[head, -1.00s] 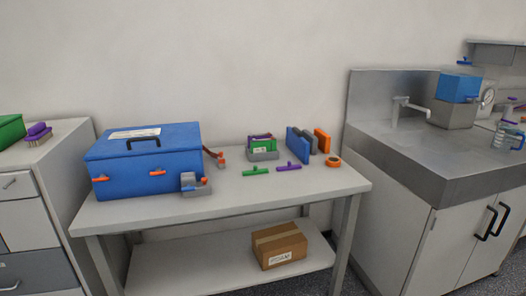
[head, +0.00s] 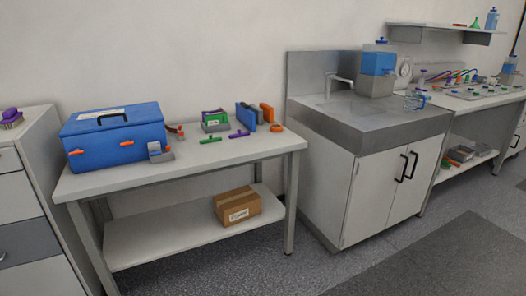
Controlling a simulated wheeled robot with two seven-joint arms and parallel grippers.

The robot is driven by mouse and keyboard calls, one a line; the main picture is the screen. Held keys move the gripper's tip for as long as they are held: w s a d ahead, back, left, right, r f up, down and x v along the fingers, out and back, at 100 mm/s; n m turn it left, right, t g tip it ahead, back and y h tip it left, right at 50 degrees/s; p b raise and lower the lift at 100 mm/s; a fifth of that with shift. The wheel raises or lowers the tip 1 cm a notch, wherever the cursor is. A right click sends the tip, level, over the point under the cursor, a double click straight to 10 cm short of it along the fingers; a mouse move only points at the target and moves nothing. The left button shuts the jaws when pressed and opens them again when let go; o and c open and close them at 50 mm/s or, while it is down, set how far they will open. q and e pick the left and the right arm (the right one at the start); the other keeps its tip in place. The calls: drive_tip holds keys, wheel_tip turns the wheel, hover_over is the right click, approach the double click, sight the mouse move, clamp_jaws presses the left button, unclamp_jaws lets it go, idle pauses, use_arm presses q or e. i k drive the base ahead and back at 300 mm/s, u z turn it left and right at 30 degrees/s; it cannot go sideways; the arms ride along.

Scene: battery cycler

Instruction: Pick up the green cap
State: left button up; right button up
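A small green T-shaped piece (head: 210,140) lies on the grey table, left of a similar purple piece (head: 239,134). It may be the green cap, but it is too small to tell. A green part also shows in the grey holder (head: 214,124) just behind it. Another small green item (head: 475,23) stands on the wall shelf at the far right. Neither of my grippers is in view, and nothing is touching these pieces.
A blue box (head: 115,140) stands on the table's left side. Blue, grey and orange plates (head: 246,118) and an orange ring (head: 276,128) are at its right. A carton (head: 237,206) sits on the lower shelf. A sink counter (head: 365,130) stands right; grey floor is open in front.

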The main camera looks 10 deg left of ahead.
sight(206, 140)
drive_tip(key=z, duration=0.65)
drive_tip(key=k, duration=0.2)
drive_tip(key=u, duration=1.8)
drive_tip(key=i, duration=1.05)
drive_tip(key=z, duration=0.45)
drive_tip(key=i, duration=0.9)
drive_tip(key=z, duration=1)
